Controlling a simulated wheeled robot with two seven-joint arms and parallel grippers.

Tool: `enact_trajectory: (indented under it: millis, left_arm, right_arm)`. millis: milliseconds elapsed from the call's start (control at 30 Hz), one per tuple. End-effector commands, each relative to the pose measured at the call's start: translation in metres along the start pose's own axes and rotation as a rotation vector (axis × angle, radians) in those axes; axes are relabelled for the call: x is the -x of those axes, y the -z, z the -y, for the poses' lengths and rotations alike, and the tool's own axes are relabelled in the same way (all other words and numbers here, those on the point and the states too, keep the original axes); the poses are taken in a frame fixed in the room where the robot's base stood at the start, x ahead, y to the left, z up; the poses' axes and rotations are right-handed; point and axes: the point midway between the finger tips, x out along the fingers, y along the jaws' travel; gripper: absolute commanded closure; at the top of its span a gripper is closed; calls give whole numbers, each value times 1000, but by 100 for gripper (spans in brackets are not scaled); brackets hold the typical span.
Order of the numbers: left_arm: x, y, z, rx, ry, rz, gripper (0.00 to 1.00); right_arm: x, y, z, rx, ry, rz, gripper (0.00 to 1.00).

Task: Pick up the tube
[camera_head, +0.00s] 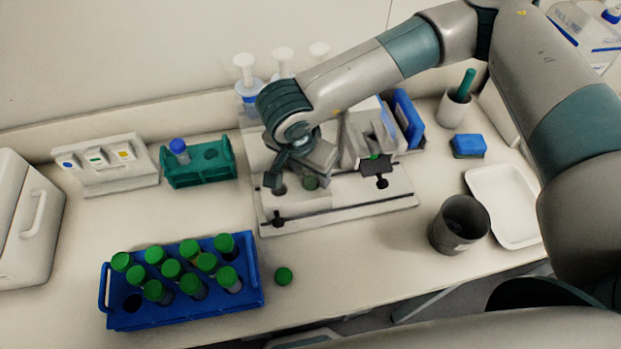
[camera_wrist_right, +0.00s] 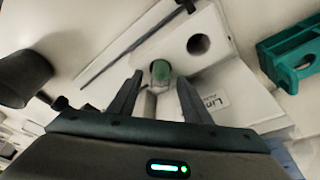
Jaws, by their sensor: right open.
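A green-topped tube (camera_head: 310,183) stands in the pale block of the white device at mid table. In the right wrist view the tube (camera_wrist_right: 160,72) shows its green top just beyond and between the fingertips. My right gripper (camera_head: 298,182) reaches down over the device, and its fingers (camera_wrist_right: 157,82) are spread with a gap around the tube. The tube's lower part is hidden in the block. Several more green-capped tubes (camera_head: 172,269) stand in a blue rack (camera_head: 190,314) at the front left. My left gripper is out of view.
A green cap (camera_head: 284,275) is on the table right of the rack. A teal rack (camera_head: 200,178) holds a blue-capped tube (camera_head: 179,149). A dark cup (camera_head: 460,224) and a white tray (camera_head: 500,203) stand at right.

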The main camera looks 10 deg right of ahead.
Motion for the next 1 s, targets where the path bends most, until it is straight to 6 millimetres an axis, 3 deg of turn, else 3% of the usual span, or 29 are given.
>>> enact_trajectory:
  millis: [333, 500, 533, 1000]
  left_arm:
    - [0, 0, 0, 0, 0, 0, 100]
    - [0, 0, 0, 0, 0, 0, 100]
    - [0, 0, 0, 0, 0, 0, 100]
    - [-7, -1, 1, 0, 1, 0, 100]
  right_arm:
    - [0, 0, 0, 0, 0, 0, 56]
    - [0, 0, 0, 0, -1, 0, 96]
    - [0, 0, 0, 0, -1, 0, 100]
    - [8, 3, 1, -2, 1, -1, 100]
